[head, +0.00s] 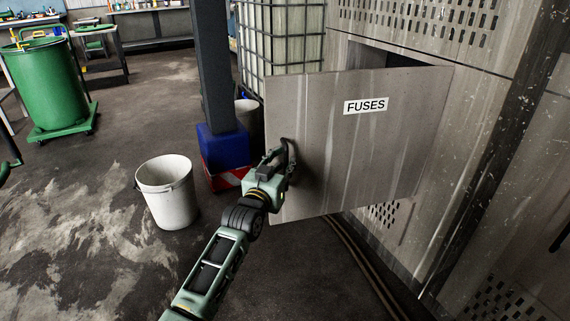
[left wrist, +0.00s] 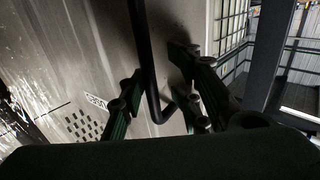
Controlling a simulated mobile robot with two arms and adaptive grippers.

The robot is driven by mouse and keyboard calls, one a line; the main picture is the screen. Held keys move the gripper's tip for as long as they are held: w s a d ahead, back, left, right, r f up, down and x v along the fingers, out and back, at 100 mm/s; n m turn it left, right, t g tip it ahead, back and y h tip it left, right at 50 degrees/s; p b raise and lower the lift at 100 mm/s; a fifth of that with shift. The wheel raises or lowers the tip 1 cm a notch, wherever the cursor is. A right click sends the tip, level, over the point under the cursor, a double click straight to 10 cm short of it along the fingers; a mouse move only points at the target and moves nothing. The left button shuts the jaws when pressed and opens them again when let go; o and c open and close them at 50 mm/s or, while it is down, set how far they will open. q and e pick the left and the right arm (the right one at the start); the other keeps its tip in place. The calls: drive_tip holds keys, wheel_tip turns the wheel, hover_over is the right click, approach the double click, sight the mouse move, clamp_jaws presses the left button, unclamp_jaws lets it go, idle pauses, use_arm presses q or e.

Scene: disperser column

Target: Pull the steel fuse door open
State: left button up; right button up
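The steel fuse door (head: 345,140), a grey panel labelled "FUSES", stands swung out from the cabinet, with a dark opening visible behind its top edge. Its black bar handle (head: 287,152) is near its free left edge. My left gripper (head: 280,163) is at this handle. In the left wrist view the handle (left wrist: 146,50) passes between the fingers of my left gripper (left wrist: 155,90), which look apart, with a gap visible on the right side of the bar. The door face (left wrist: 80,60) is close behind them. My right gripper is out of view.
The cabinet wall (head: 500,170) stands at the right. A white bucket (head: 168,195) and a dark post (head: 212,70) with a blue base stand left of the door. A caged tank (head: 283,40) is behind it. Hoses (head: 360,260) run along the floor below. Open floor lies at the left.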

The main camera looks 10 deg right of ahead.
use_arm(q)
drive_tip(key=shift+s+d, duration=0.1)
drive_tip(key=shift+d, duration=0.15)
drive_tip(key=shift+s, duration=0.1)
drive_tip(key=shift+s+a, duration=0.1)
drive_tip(key=shift+s, duration=0.1)
drive_tip(key=v, duration=1.1)
drive_tip(key=shift+a, duration=0.25)
drive_tip(key=shift+s, duration=0.1)
